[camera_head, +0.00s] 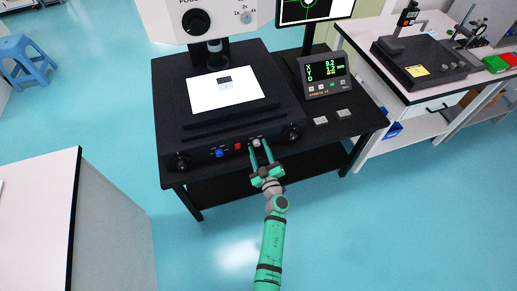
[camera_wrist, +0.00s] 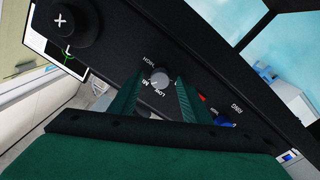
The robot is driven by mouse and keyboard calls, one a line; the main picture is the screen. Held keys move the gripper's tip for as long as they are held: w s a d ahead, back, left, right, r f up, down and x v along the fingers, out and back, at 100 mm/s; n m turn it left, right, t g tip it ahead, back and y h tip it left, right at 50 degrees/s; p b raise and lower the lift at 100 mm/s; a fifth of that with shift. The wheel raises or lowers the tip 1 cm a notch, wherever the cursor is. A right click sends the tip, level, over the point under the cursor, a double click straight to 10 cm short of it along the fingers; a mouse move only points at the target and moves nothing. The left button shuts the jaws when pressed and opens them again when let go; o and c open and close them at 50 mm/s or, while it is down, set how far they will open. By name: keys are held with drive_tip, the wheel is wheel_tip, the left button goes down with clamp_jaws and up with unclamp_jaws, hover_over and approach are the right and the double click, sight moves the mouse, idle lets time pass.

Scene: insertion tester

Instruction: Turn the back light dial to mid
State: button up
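A small grey dial (camera_wrist: 160,77) sits on the black front panel (camera_wrist: 215,65) of the machine, with white lettering around it that seems to read HIGH, MID and LOW. It also shows in the head view (camera_head: 256,142), right of the red button. I cannot read a back light label or tell for sure which mark the dial points to. My gripper (camera_wrist: 161,80) is open, with one green finger on each side of the dial. The fingertips reach the panel area; I cannot tell whether they touch the dial. My gripper also shows in the head view (camera_head: 262,149).
A red button (camera_head: 238,146) and a blue knob (camera_head: 219,153) are left of the dial. A large black knob (camera_head: 291,133) is to its right, another (camera_head: 181,162) at the far left. A display unit (camera_head: 325,75) stands behind right. The floor in front is clear.

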drive_tip(key=shift+a+r, duration=0.1)
drive_tip(key=v, duration=1)
drive_tip(key=shift+s, duration=0.4)
drive_tip(key=s+a+r+m+h, duration=0.1)
drive_tip(key=s+r+m, duration=0.2)
drive_tip(key=s, duration=0.9)
drive_tip(key=s+r+m+g+h, duration=0.1)
drive_tip(key=s+r, duration=0.5)
drive_tip(key=s, duration=0.7)
drive_tip(key=s+a+r+m+g+h, duration=0.1)
drive_tip(key=s+r+m+h, duration=0.2)
drive_tip(key=s, duration=0.9)
wheel_tip(320, 180, up, 3)
drive_tip(key=shift+a+f+m, duration=0.15)
drive_tip(key=shift+a+m, duration=0.15)
drive_tip(key=shift+m, duration=0.7)
drive_tip(key=shift+s, duration=0.1)
drive_tip(key=shift+c, duration=0.4)
